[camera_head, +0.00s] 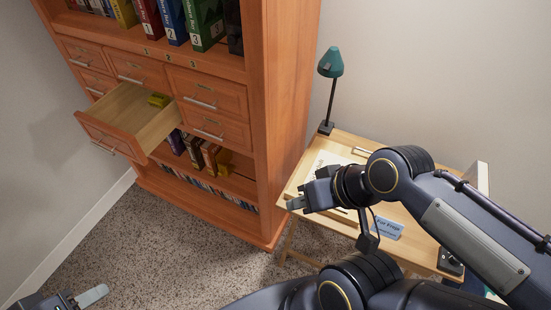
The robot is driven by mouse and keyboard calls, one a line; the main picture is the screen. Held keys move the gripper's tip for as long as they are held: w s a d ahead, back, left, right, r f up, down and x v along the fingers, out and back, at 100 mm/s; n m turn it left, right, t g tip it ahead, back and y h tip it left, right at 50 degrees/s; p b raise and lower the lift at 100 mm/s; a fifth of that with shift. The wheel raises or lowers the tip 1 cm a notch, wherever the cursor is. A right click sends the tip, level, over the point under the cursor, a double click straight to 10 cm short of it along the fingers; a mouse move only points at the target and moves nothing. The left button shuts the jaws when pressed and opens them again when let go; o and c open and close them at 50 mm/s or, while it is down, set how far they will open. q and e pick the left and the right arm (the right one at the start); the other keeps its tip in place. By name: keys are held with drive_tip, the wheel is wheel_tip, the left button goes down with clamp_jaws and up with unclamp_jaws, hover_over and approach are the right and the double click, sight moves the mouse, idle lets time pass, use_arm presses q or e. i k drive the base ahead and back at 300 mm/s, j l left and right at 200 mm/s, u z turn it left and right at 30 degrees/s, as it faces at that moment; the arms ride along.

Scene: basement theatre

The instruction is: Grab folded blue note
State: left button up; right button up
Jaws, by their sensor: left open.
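A folded blue note (385,228) with writing on it lies on the light wooden desk (341,147), partly behind my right arm. My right gripper (298,203) is over the desk's left edge, to the left of the note and apart from it. I see it side-on, so whether its fingers are apart is unclear; nothing shows in it. My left gripper (84,299) is at the bottom left corner, partly cut off by the frame edge, over the floor and far from the note. It is open.
A green lamp (330,63) stands at the desk's back corner. Speckled carpet (160,240) is clear in front.

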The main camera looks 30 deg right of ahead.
sight(387, 228)
drive_tip(key=l+z, duration=0.15)
drive_tip(key=z, duration=2.15)
drive_tip(key=i+j+z, duration=0.1)
drive_tip(key=i, duration=0.4)
